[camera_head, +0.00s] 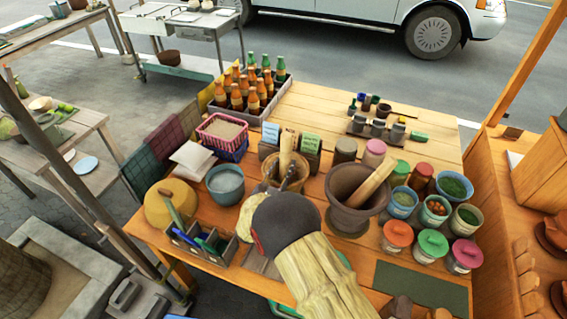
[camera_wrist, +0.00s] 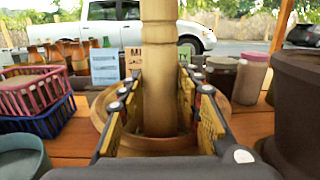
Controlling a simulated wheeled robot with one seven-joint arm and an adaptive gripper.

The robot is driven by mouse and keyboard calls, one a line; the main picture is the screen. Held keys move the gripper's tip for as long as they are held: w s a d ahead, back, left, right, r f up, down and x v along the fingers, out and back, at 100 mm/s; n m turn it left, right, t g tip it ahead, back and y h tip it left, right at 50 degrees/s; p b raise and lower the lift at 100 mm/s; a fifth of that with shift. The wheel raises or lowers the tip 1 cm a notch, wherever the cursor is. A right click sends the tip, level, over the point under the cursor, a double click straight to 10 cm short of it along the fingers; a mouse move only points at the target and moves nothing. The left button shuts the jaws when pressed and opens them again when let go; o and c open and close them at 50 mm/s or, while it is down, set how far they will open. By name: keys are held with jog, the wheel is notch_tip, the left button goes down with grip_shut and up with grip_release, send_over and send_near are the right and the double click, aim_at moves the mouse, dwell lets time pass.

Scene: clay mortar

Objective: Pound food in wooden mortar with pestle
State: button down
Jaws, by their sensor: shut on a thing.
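A light wooden pestle (camera_head: 286,148) stands upright in the wooden mortar (camera_head: 268,172), in the middle of the table. In the wrist view the pestle (camera_wrist: 158,50) rises between my fingers, and the mortar's rim (camera_wrist: 101,108) shows around them. My gripper (camera_head: 283,178) is shut on the pestle (camera_wrist: 158,95), with a finger on each side of the shaft. The pestle's lower end and the food inside the mortar are hidden by my fingers and hand.
A dark clay mortar (camera_head: 347,213) with its own leaning pestle (camera_head: 373,181) stands close on the right. Lidded jars (camera_head: 397,233) crowd the right side. A blue-grey bowl (camera_head: 225,184), baskets (camera_head: 222,128) and a bottle crate (camera_head: 281,98) stand left and behind. Bare planks lie at the back.

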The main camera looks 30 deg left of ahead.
aim_at(284, 160)
jog(key=shift+s+d, duration=0.1)
jog(key=shift+r+p, duration=0.3)
jog(key=shift+p, duration=0.25)
jog(key=shift+r+p, duration=0.55)
jog(key=shift+r, duration=0.9)
notch_tip(284, 160, down, 4)
jog(key=b, duration=0.3)
jog(key=shift+r, duration=0.2)
notch_tip(284, 160, up, 4)
jog(key=shift+s+f+p, duration=0.1)
jog(key=shift+p, duration=0.85)
